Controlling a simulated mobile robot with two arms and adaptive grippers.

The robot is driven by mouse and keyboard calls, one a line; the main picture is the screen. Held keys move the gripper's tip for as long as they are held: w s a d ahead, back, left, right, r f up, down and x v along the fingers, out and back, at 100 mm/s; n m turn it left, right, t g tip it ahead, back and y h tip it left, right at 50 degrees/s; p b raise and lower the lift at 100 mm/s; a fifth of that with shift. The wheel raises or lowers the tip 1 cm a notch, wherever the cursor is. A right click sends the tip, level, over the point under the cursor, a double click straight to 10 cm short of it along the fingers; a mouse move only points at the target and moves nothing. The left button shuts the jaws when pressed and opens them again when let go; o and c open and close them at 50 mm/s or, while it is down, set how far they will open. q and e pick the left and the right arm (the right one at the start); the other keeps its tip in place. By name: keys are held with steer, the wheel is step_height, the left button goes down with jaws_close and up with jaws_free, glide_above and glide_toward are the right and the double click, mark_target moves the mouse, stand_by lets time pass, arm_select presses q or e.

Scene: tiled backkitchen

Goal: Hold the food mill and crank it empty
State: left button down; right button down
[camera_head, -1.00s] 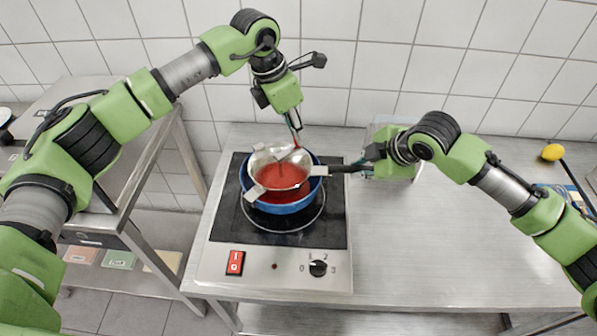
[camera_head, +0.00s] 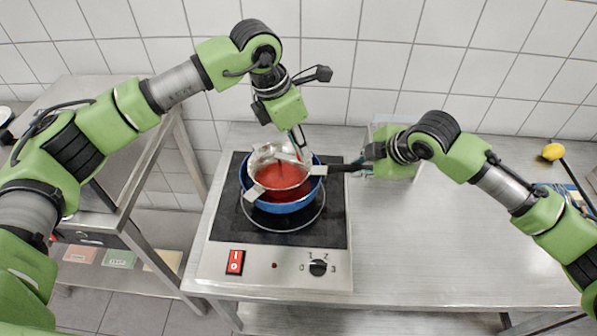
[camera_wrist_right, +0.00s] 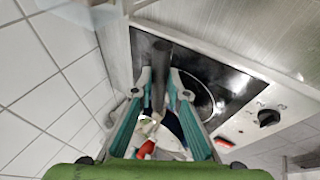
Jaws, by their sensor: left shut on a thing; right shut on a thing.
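The metal food mill (camera_head: 262,155) sits over a blue pot (camera_head: 286,208) on the hob. Red sauce (camera_head: 281,178) lies in the mill's bowl. My right gripper (camera_head: 366,165) is shut on the mill's dark handle (camera_head: 342,168), which points right; the handle (camera_wrist_right: 161,65) also shows between the fingers in the right wrist view. My left gripper (camera_head: 300,136) comes down from above, behind the mill, and is shut on the crank (camera_head: 290,158) near its upper end. The gripper's fingertips and the crank knob are small and partly hidden. How much sauce is in the pot is hidden.
The hob (camera_head: 225,210) has a red switch (camera_head: 235,262) and a black knob (camera_head: 318,267) at its front. A box-like thing stands behind my right gripper. The counter (camera_head: 430,250) right of the hob is clear.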

arm_select(q)
steer(key=shift+s+a, duration=0.25)
steer(key=shift+s, duration=0.05)
steer(key=shift+s+a, duration=0.95)
steer(key=shift+s, duration=0.15)
